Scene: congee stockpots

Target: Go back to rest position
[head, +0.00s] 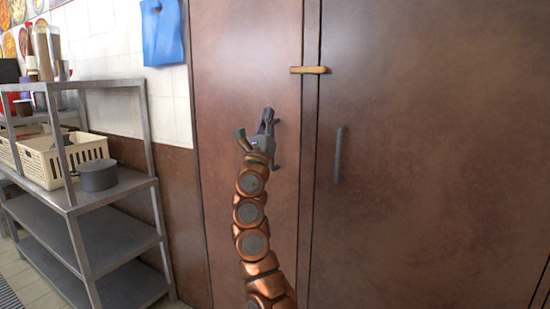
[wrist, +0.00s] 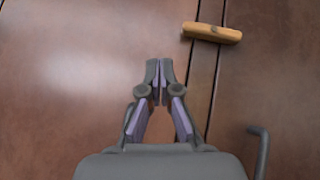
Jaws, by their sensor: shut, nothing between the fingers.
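My gripper (head: 267,116) is raised in front of the brown cabinet doors at the end of my copper-coloured arm. In the wrist view my gripper (wrist: 160,64) has its two fingertips together with nothing between them. A wooden latch bar (head: 309,70) lies level across the seam between the two doors, above and to the right of my gripper. The latch (wrist: 211,32) also shows at the upper right of the wrist view, apart from the fingers. A grey handle (head: 338,154) is on the right door (head: 430,150).
A metal shelf rack (head: 115,190) stands at the left. It holds a cream basket (head: 40,160), a grey pot (head: 97,175) and bottles. A blue bag (head: 162,35) hangs on the white tiled wall. The lower shelves look mostly empty.

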